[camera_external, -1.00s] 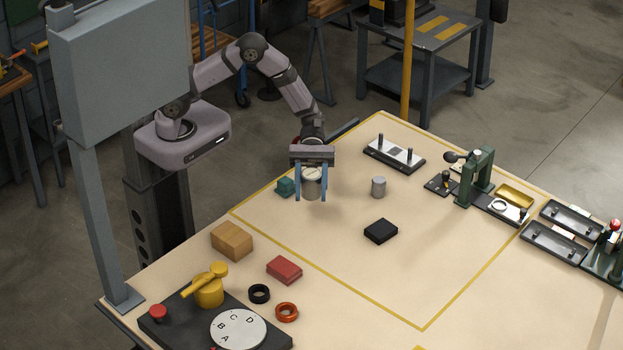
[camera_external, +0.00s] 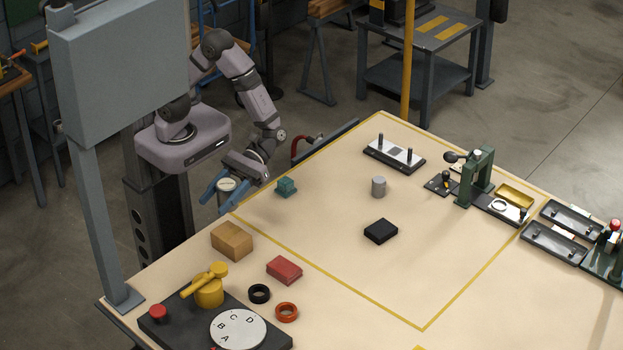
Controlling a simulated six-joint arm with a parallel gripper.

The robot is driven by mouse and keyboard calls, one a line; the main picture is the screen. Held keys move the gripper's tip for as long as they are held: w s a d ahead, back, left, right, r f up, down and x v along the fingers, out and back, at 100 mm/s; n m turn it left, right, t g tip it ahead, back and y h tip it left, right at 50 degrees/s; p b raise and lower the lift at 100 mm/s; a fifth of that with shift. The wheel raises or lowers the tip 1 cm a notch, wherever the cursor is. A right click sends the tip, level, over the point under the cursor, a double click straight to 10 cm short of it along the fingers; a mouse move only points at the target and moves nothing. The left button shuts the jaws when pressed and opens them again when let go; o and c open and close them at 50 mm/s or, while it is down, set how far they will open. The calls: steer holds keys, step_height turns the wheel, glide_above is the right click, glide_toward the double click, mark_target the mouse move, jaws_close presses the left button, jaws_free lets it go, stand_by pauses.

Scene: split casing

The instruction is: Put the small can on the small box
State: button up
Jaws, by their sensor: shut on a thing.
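My gripper (camera_external: 216,203) has blue fingers and is shut on a grey can with a pale top (camera_external: 227,185). It holds the can tilted fingers-out, up and left of the table's taped area, behind the cardboard box (camera_external: 232,241). Another, smaller-looking grey can (camera_external: 378,186) stands upright on the table inside the yellow outline. The cardboard box sits at the left of the table with nothing on it. The fingers hide part of the held can. I cannot tell for certain which can and box the task names.
A teal block (camera_external: 286,187), a black block (camera_external: 380,231) and a red block (camera_external: 284,270) lie on the table. A black ring (camera_external: 259,293) and an orange ring (camera_external: 287,312) lie near a dial panel (camera_external: 165,325). Fixtures line the right side. The middle is largely clear.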

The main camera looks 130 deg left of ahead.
steer(key=p, duration=0.1)
glide_above(223, 240)
step_height(223, 240, down, 10)
steer(key=shift+d, duration=0.2)
stand_by(0.7)
steer(key=shift+f, duration=0.1)
steer(key=o, duration=1.2)
steer(key=shift+a+r, duration=0.25)
steer(key=b+v, duration=0.3)
steer(key=v, duration=0.8)
steer(key=shift+s+a+r, duration=0.1)
steer(key=shift+a+r, duration=0.05)
steer(key=shift+a, duration=0.05)
